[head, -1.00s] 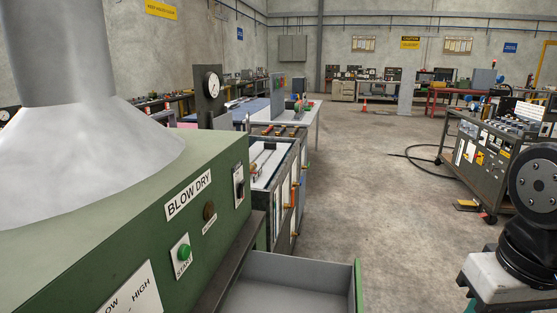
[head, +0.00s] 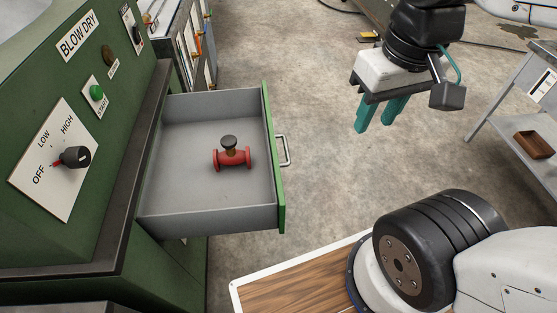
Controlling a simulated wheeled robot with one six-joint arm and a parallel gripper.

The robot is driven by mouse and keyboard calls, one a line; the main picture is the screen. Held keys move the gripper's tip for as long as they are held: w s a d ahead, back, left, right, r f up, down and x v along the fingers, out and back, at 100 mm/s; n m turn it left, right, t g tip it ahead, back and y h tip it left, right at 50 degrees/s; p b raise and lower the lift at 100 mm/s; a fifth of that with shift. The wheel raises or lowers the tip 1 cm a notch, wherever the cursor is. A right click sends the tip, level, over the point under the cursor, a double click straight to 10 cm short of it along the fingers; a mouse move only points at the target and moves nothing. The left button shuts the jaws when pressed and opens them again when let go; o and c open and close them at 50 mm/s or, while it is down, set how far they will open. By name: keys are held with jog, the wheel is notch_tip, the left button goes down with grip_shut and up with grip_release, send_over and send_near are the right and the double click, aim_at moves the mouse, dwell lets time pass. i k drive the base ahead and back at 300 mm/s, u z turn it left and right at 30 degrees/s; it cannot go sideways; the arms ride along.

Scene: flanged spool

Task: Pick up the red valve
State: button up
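The red valve (head: 232,158) has a flanged red body and a dark round knob on top. It stands inside the pulled-out grey drawer (head: 185,185) of the green machine, toward the drawer's front side. My gripper (head: 378,118) hangs over the floor to the right of the drawer, its teal fingers pointing down. The fingers show a gap between them and hold nothing. The gripper is well apart from the valve.
The green blow-dry machine (head: 95,125) stands at the left with a selector knob (head: 72,157) and a green start button. The drawer's handle (head: 284,150) sticks out to the right. A shelf unit (head: 520,110) stands at the far right. Bare floor (head: 310,80) lies between.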

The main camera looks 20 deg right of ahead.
aim_at(231, 155)
jog(key=k, duration=0.1)
jog(key=z, duration=1.65)
jog(key=i, duration=1.3)
jog(key=u, duration=2.7)
